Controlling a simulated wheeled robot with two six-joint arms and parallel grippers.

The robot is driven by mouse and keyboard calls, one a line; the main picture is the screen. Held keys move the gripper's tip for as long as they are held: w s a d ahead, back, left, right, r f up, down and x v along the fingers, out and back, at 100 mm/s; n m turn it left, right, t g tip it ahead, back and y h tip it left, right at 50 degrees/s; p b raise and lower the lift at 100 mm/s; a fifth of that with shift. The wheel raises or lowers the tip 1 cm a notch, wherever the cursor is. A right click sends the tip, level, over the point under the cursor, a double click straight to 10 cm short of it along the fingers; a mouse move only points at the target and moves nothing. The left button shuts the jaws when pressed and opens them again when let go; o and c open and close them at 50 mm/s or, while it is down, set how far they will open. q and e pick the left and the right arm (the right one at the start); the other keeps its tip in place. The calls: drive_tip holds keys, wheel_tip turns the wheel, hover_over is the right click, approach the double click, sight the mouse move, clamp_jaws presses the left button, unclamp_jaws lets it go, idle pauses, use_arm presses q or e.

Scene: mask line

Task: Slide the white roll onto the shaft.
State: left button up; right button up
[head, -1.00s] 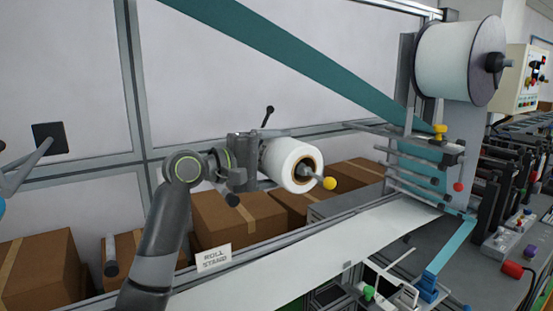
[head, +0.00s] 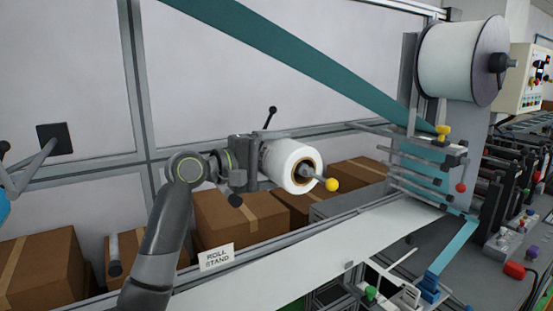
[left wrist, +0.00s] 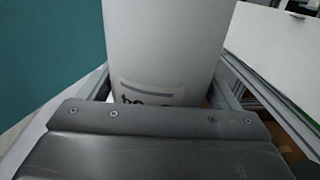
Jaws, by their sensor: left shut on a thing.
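The white roll (head: 278,160) sits at the middle of the head view, its brown core facing right and toward me. The shaft (head: 316,178) shows through the core and sticks out past the roll's near face, with a yellow ball (head: 331,184) at its tip. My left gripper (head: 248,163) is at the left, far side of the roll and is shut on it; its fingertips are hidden. In the left wrist view the roll's white side (left wrist: 165,45), with a printed label, stands close in front of the gripper's palm. How deep the shaft goes is hidden. My right gripper is out of view.
A black-knobbed lever (head: 269,117) rises behind the gripper. Brown boxes (head: 229,226) stand below and behind. A ROLL STAND sign (head: 216,257) is on the rail in front. A teal web (head: 300,65) runs above, and a larger mounted roll (head: 450,62) is at upper right.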

use_arm(q)
drive_tip(key=shift+f, duration=0.3)
idle(0.4)
drive_tip(key=o, duration=1)
drive_tip(key=shift+o, duration=0.2)
drive_tip(key=b+v, duration=0.6)
drive_tip(key=v, duration=1.1)
drive_tip(key=shift+s, duration=0.15)
drive_tip(key=shift+a, duration=0.15)
